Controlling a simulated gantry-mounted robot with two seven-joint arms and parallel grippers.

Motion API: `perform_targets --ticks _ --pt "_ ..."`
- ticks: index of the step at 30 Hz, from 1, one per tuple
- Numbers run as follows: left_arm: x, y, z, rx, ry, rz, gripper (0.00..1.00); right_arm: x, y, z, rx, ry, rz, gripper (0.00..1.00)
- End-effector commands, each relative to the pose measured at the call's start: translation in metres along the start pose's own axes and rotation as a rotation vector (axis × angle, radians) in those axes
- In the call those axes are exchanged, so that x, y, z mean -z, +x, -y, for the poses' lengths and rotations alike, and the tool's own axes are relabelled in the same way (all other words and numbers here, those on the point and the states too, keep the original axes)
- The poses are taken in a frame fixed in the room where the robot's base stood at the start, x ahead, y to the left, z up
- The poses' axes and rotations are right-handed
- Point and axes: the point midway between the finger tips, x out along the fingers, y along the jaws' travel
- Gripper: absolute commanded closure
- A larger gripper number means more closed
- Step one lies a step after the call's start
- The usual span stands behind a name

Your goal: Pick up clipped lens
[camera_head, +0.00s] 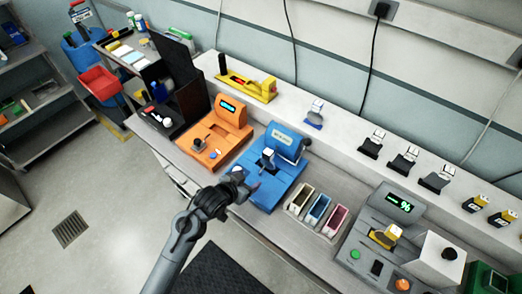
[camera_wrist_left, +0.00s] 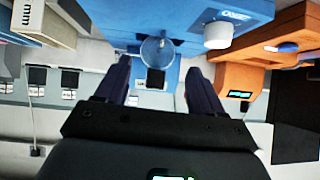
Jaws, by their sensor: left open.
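A clear round lens (camera_wrist_left: 158,52) shows in the left wrist view, in front of the blue station and between my open fingers in the picture. Whether it touches them I cannot tell. In the head view, a small white-and-grey piece (camera_head: 268,156) stands on the blue station (camera_head: 262,190); the lens itself is too small to make out there. My left gripper (camera_head: 247,184) is at the front left of the blue station. Its two fingers also show in the left wrist view (camera_wrist_left: 158,88), spread apart with nothing clamped. My right gripper is not in view.
An orange station (camera_head: 232,138) stands left of the blue one. Small coloured trays (camera_head: 318,210) and a grey scale-like unit (camera_head: 362,245) lie to the right. A yellow tool (camera_head: 250,86) and several black clips (camera_head: 404,160) sit on the rear shelf.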

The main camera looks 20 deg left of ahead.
Motion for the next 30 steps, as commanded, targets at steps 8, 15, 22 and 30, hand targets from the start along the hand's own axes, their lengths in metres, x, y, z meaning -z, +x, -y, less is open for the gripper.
perform_targets --ticks 8,15,22,30 --pt "0.051 0.037 0.005 -0.050 -0.017 -0.151 0.32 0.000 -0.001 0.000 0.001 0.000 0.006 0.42" --pt "0.059 0.069 0.003 -0.053 -0.018 -0.158 0.32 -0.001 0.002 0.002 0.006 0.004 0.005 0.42" --pt "0.061 0.085 0.003 -0.052 -0.016 -0.157 0.32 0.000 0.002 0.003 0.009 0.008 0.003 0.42" --pt "0.067 0.107 0.004 -0.052 -0.017 -0.157 0.32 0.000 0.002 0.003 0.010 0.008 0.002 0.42"
